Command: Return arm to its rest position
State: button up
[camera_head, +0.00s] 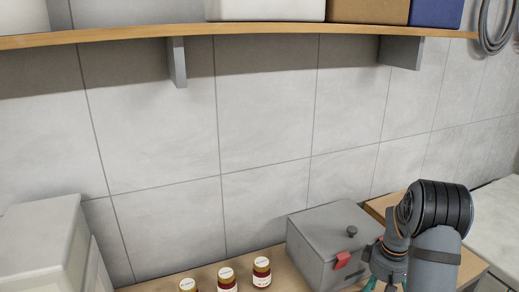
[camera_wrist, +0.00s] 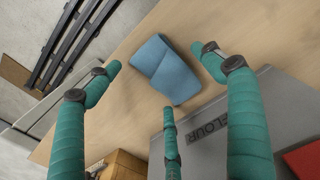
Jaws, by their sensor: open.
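My arm (camera_head: 437,215) is at the lower right of the head view, bent in front of the grey box. My gripper (camera_wrist: 162,72) shows in the wrist view with three teal fingers spread apart and nothing between them. In the head view only bits of teal show at the bottom edge, so the fingertips are hidden there. A folded-looking blue piece (camera_wrist: 166,72) lies on the wooden surface beyond the fingers. The coiled hose (camera_head: 497,25) hangs at the top right, cut by the frame edge.
A grey lidded box (camera_head: 318,240) with a red latch (camera_head: 343,260) stands close beside my arm. Several small jars (camera_head: 262,272) stand on the wooden counter (camera_wrist: 140,98). Pale stacked containers (camera_head: 42,235) are at left. A wooden shelf (camera_head: 250,28) crosses above; the wall space between is clear.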

jog(key=shift+w+r, duration=0.15)
jog(key=shift+r, duration=1.85)
